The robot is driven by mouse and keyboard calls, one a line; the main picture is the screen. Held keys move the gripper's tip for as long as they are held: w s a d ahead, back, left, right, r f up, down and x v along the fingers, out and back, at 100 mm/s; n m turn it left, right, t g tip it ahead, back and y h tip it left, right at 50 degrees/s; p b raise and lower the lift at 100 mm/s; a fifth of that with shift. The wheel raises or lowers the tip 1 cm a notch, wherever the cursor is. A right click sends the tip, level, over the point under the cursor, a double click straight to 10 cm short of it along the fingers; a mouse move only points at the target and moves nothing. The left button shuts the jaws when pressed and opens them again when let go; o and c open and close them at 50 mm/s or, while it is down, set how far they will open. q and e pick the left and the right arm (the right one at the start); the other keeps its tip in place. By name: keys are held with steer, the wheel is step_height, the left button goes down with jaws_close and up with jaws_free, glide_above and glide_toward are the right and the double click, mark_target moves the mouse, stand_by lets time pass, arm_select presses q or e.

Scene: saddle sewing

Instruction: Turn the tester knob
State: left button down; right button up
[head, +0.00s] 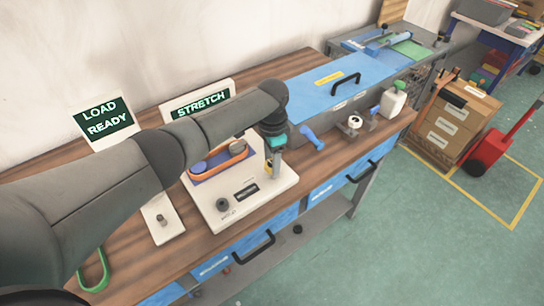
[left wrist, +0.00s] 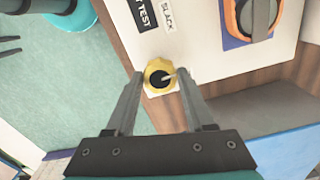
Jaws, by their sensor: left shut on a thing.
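The tester is a white panel (head: 225,222) on the wooden bench, with an orange belt loop (head: 218,162) over a purple pad and a black round part (head: 222,204) near its front. My left gripper (head: 271,168) points down at the panel's right side. A yellow knob with a black centre and a pale pointer (left wrist: 158,77) sits between my left fingertips in the left wrist view, beside a SLACK label (left wrist: 168,17). The left gripper is shut on this knob. In the head view the gripper mostly hides the knob. My right gripper is out of view.
A STRETCH sign (head: 203,101) and a LOAD READY sign (head: 106,122) stand behind. A blue-lidded box (head: 325,85) is right of the tester, with a blue-handled tool (head: 312,137) before it. A small white plate (head: 161,220) and green loop (head: 94,272) lie left.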

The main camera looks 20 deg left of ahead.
arm_select(q)
steer(key=m, duration=0.5)
steer(key=shift+d+r+m+p, duration=0.1)
steer(key=shift+m+p, duration=0.2)
steer(key=shift+p, duration=0.05)
steer(key=m, duration=0.5)
steer(key=shift+m, duration=0.3)
steer(key=shift+c, duration=1.3)
jaws_free()
step_height(320, 180, up, 15)
steer(key=shift+p, duration=0.45)
